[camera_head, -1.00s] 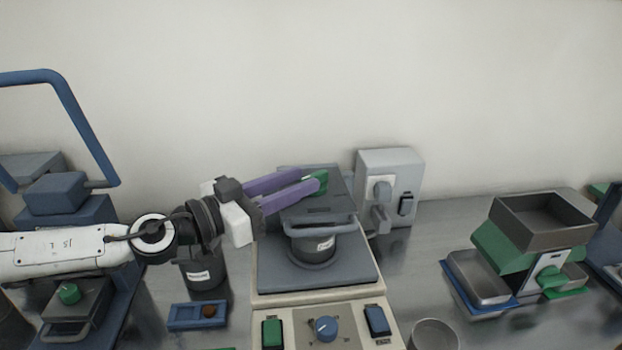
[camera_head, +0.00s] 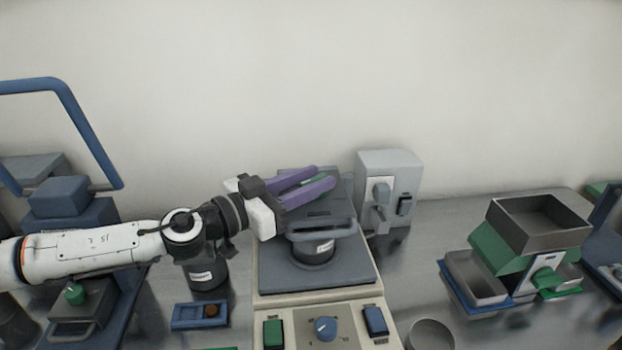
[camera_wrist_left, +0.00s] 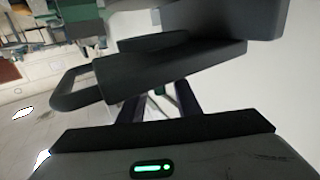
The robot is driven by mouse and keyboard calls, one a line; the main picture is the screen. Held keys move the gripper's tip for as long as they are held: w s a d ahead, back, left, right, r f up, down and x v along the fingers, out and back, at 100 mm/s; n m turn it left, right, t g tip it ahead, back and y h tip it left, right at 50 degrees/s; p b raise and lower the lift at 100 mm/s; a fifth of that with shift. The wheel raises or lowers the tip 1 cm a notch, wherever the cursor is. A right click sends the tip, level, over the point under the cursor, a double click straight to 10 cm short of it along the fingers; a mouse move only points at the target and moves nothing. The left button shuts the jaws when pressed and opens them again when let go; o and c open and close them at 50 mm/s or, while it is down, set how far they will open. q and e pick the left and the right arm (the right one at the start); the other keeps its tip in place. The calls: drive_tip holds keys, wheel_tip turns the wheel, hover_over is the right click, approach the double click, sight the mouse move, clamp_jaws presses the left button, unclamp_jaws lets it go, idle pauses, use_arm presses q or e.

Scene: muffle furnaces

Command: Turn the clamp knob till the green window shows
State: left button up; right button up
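The clamp knob (camera_head: 318,178) is green and sits at the top of the grey-topped machine (camera_head: 270,262) in the middle. My left gripper (camera_head: 326,176) has purple fingers, spread apart, with the knob partly hidden between them. In the left wrist view a bit of green (camera_wrist_left: 160,90) shows between the two dark fingers, with space beside it. I cannot tell whether either finger touches it. No green window can be made out on the clamp. My right gripper is in neither view.
A grey handle (camera_head: 322,233) and a dark pot (camera_head: 315,250) are just below the fingers. A light grey switch box (camera_head: 398,163) stands close to the right. A hopper device (camera_head: 540,222) is farther right. Bare metal table (camera_head: 425,262) lies between them.

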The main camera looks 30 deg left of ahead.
use_arm(q)
clamp_jaws()
